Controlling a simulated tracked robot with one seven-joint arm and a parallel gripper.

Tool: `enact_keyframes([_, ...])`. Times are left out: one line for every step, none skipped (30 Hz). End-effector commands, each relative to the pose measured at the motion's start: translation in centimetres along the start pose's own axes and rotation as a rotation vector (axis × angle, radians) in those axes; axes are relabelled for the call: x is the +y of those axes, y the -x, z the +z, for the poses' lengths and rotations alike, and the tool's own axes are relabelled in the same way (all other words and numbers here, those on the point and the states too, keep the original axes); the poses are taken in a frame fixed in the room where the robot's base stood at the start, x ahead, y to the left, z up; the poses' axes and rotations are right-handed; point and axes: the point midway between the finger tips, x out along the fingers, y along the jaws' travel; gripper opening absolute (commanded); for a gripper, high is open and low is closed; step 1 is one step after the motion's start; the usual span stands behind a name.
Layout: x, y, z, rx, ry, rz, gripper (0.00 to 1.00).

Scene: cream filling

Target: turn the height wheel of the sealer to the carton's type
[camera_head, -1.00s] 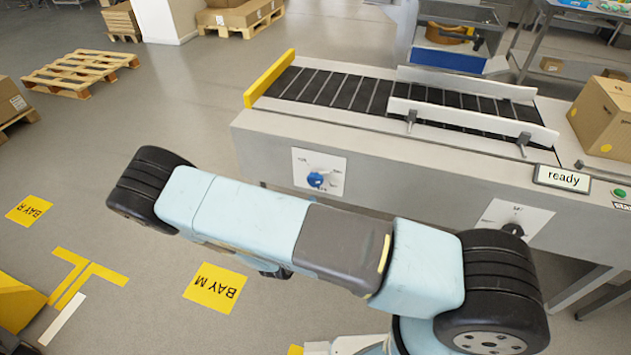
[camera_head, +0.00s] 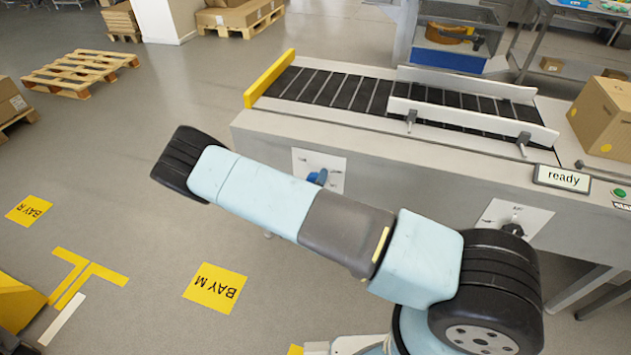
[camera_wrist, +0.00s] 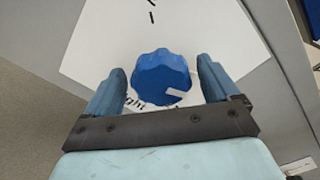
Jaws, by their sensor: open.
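The blue height wheel (camera_wrist: 160,76) sits on a white dial plate (camera_wrist: 95,45) on the sealer's front. It has a scalloped rim and a white pointer mark, which points to the lower right in the wrist view. My gripper (camera_wrist: 160,88) is open, with one finger on each side of the wheel and a visible gap to it. In the head view the wheel (camera_head: 317,177) shows partly behind my arm, and my gripper is hidden there. The sealer (camera_head: 400,150) has a second dark knob (camera_head: 512,230) on a plate at the right. The carton (camera_head: 604,118) stands at the sealer's right end.
The sealer's display (camera_head: 562,178) reads "ready", with a green button (camera_head: 619,193) beside it. The roller conveyor (camera_head: 330,92) with white guide rails is empty. Floor marks include BAY M (camera_head: 215,288) and BAY R (camera_head: 28,210).

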Motion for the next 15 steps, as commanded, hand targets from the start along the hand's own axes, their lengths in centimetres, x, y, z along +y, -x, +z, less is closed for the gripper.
enact_keyframes([0.0, -0.14, 0.0, 0.0, 0.0, 0.0, 0.89])
enact_keyframes([0.01, -0.18, -0.01, 0.0, 0.0, 0.0, 0.89])
enact_keyframes([0.01, -0.22, 0.0, 0.0, 0.0, 0.0, 0.89])
enact_keyframes([0.0, -0.23, -0.01, 0.0, 0.0, 0.0, 0.89])
enact_keyframes([0.0, -0.23, 0.0, 0.0, 0.0, 0.0, 0.89])
enact_keyframes([0.0, -0.22, -0.01, 0.0, 0.0, 0.0, 0.89])
enact_keyframes([-0.01, -0.22, -0.01, 0.0, 0.0, 0.0, 0.89])
enact_keyframes([-0.01, -0.22, -0.01, 0.0, 0.0, 0.0, 0.89])
enact_keyframes([-0.01, -0.22, -0.01, 0.0, 0.0, 0.0, 0.89])
enact_keyframes([-0.01, -0.22, -0.02, 0.0, 0.0, 0.0, 0.86])
enact_keyframes([-0.01, -0.22, -0.01, 0.001, 0.0, 0.0, 0.83])
enact_keyframes([-0.02, -0.21, -0.02, 0.001, 0.0, 0.0, 0.79])
enact_keyframes([-0.02, -0.21, -0.02, 0.001, 0.0, 0.0, 0.76])
enact_keyframes([-0.02, -0.21, -0.02, 0.001, 0.0, 0.0, 0.73])
enact_keyframes([-0.02, -0.21, -0.02, 0.001, 0.0, 0.0, 0.69])
